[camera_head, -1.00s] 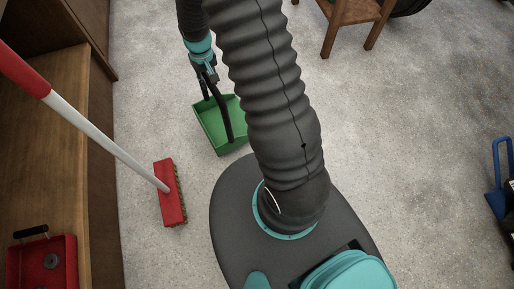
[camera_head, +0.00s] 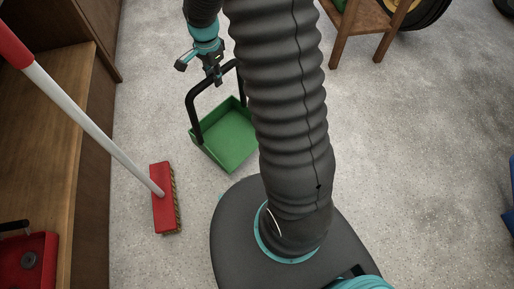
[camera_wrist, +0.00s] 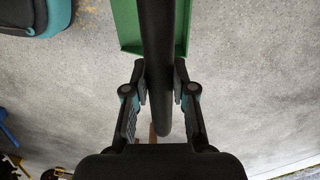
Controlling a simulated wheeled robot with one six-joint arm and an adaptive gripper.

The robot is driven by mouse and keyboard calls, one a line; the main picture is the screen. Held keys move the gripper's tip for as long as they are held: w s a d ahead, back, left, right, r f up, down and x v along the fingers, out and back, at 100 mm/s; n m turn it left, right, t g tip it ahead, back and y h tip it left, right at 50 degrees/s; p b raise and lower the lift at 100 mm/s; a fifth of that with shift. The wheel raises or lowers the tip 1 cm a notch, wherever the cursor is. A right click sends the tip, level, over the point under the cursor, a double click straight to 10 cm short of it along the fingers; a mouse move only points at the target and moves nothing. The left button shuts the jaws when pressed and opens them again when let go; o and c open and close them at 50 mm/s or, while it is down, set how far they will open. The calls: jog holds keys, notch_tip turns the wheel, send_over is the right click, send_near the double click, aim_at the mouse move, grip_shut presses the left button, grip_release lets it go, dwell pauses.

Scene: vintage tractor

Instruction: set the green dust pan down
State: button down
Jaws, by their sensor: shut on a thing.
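The green dust pan (camera_head: 229,138) has a green tray and a black looped handle (camera_head: 193,97). In the head view it is just beyond my base, its tray low over or on the grey floor; I cannot tell whether it touches. My gripper (camera_head: 217,76) is at the top of the handle. In the wrist view my gripper (camera_wrist: 160,90) is shut on the black handle bar (camera_wrist: 158,60), with a finger on each side. Part of the green tray (camera_wrist: 128,25) shows behind the bar. The dark arm column hides the pan's right edge in the head view.
A red broom (camera_head: 164,198) with a white pole stands left of the pan, beside a wooden cabinet (camera_head: 62,120). A red toolbox (camera_head: 40,262) is at lower left. A wooden stool (camera_head: 357,22) stands at the upper right. The floor (camera_head: 420,150) on the right is mostly clear.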

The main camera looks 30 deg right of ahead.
jog(key=m+b, duration=0.1)
jog(key=m, duration=0.1)
jog(key=r+m+b, duration=0.1)
jog(key=m, duration=0.1)
jog(key=d+m+b, duration=0.1)
jog(key=m, duration=0.1)
jog(key=shift+s+r+m, duration=0.3)
jog(key=shift+s+m, duration=0.1)
jog(key=shift+d, duration=0.1)
jog(key=s+d+f+b, duration=0.2)
jog(key=d+f, duration=0.9)
jog(key=shift+d+f+b, duration=0.1)
jog(key=shift+b, duration=0.25)
jog(key=c, duration=1)
grip_release()
jog(key=shift+o, duration=0.2)
